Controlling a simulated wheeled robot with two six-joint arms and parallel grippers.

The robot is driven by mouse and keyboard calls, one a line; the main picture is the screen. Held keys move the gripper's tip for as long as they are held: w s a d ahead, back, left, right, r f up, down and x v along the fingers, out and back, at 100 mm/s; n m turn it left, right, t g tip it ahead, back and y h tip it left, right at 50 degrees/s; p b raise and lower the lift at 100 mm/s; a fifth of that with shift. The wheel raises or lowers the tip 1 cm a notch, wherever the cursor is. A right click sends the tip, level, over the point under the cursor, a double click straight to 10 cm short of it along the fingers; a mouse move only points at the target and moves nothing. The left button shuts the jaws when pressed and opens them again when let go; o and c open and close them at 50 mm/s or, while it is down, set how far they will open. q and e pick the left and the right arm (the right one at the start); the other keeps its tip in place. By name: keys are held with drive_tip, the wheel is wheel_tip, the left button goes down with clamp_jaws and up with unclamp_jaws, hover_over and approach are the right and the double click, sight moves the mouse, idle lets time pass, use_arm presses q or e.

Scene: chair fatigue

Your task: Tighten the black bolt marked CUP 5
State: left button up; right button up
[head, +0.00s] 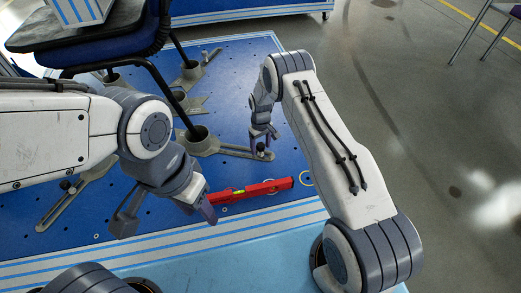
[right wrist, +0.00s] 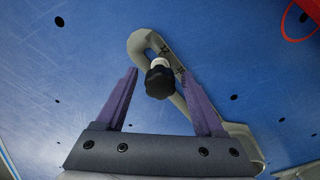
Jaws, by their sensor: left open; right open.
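A black bolt (right wrist: 159,82) with a pale collar stands in the slot of a grey clamp bar (right wrist: 141,42) in the right wrist view. My right gripper (right wrist: 161,90) is open, with one purple finger on each side of the bolt and a gap on both sides. In the head view this bolt (head: 261,151) shows just below my right gripper (head: 262,134). My left gripper (head: 165,212) is open and empty, one fingertip by the left end of the red spirit level (head: 265,188); contact cannot be told.
A blue perforated plate (head: 255,65) carries several grey cups with slotted bars. A chair (head: 105,50) stands with its legs in cups at the upper left. Another bolted bar (head: 62,200) lies left of my left gripper. Grey floor (head: 430,110) is open at the right.

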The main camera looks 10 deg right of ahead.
drive_tip(key=n, duration=0.4)
idle(0.3)
clamp_jaws()
drive_tip(key=m+p, duration=0.1)
drive_tip(key=m, duration=0.2)
drive_tip(key=shift+m, duration=0.4)
drive_tip(key=m, duration=0.3)
drive_tip(key=shift+m, duration=0.4)
